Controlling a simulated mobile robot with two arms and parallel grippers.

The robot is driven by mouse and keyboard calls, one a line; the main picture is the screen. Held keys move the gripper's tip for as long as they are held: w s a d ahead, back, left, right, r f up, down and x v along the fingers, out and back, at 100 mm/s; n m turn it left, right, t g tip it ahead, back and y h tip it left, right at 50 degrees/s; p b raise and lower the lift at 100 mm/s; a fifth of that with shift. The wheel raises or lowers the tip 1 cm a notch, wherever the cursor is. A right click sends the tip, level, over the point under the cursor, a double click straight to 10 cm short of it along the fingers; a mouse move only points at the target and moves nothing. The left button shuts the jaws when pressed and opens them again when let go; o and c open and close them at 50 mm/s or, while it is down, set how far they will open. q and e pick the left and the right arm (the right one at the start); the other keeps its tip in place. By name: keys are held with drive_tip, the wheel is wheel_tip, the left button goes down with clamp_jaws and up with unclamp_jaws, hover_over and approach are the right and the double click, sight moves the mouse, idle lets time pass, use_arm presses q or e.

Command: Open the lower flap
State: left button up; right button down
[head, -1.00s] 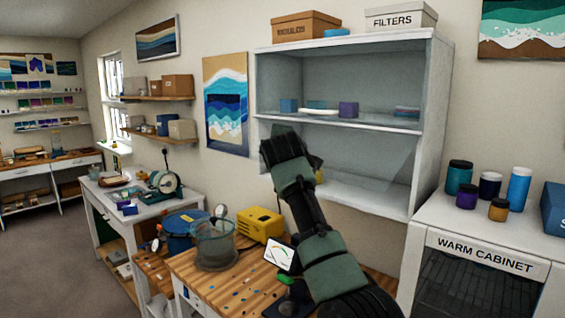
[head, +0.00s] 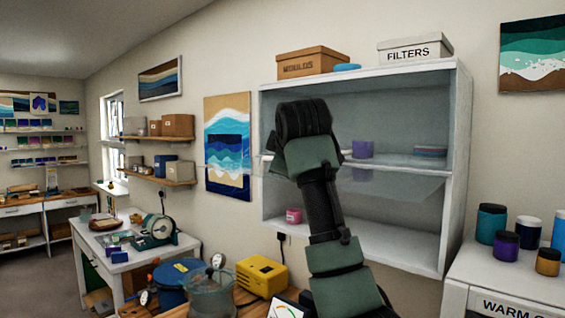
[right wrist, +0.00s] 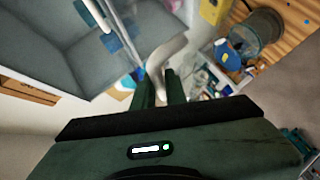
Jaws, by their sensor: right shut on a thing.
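The lower flap (head: 395,183) is a clear panel on the white wall cabinet. In the head view it juts out nearly level at the height of the middle shelf, and the lower compartment beneath it is open to view. My right arm rises in front of the cabinet and hides part of the flap; its fingers are hidden there. In the right wrist view my right gripper (right wrist: 160,88) is shut on a pale curved handle (right wrist: 163,58). My left gripper is not in view.
The lower compartment holds a pink jar (head: 294,216). A purple jar (head: 362,149) stands on the middle shelf. Boxes for molds (head: 312,64) and filters (head: 415,49) sit on top. Several dark-lidded jars (head: 506,246) stand at right; a yellow device (head: 262,275) is on the bench below.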

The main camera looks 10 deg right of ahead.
drive_tip(key=shift+d, duration=0.15)
drive_tip(key=c, duration=1.7)
unclamp_jaws()
drive_tip(key=shift+w+d+f, duration=0.15)
drive_tip(key=shift+w+f, duration=0.05)
drive_tip(key=shift+w, duration=0.1)
drive_tip(key=b+v, duration=0.4)
drive_tip(key=v, duration=0.3)
drive_tip(key=shift+s+r, duration=0.15)
drive_tip(key=shift+s, duration=0.2)
